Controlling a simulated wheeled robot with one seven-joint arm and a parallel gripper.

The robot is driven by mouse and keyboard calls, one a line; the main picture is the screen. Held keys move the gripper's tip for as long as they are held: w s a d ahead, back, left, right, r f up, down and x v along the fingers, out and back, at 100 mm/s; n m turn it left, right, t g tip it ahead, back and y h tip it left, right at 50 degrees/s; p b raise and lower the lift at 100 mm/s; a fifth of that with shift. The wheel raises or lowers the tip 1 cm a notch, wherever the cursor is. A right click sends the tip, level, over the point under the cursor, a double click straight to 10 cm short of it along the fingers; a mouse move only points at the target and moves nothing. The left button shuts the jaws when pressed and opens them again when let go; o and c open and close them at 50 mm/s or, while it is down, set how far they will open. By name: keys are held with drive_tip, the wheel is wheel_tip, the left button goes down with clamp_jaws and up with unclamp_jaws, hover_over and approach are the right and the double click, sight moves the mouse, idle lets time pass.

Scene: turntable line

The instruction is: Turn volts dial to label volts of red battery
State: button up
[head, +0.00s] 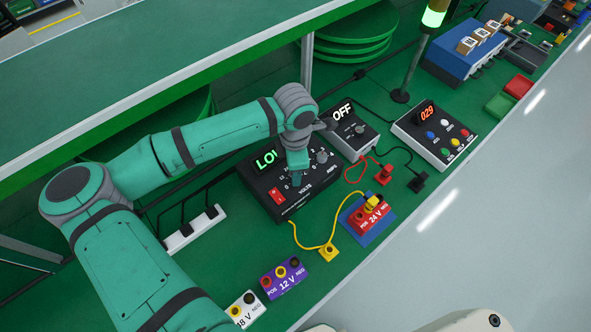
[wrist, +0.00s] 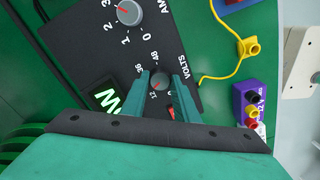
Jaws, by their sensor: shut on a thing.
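The black supply box (head: 265,200) carries a lit green display reading "LO…", a red switch (head: 276,194) and an AMPS knob (head: 321,156). In the wrist view, its grey volts dial (wrist: 160,80) sits between the two fingers of my gripper (wrist: 163,82), which is shut on it. A red mark on the dial appears to face the 12 label; labels 36 and 48 also show, and part of the scale is hidden. The red battery (head: 370,219), labelled 24 V, stands on a blue mat (head: 347,223), with a yellow plug (head: 373,202) on it.
A purple 12 V battery (head: 284,278) and a white battery (head: 246,309) stand nearer. A yellow lead ends in a loose plug (head: 328,252). A grey box reading OFF (head: 350,131) has red (head: 384,174) and black plugs (head: 419,181). A counter (head: 435,133) shows 029.

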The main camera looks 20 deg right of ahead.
drive_tip(key=shift+m, duration=2.3)
drive_tip(key=o, duration=1.1)
drive_tip(key=shift+c, duration=0.2)
wheel_tip(320, 180, up, 11)
drive_tip(key=shift+d+f, duration=0.1)
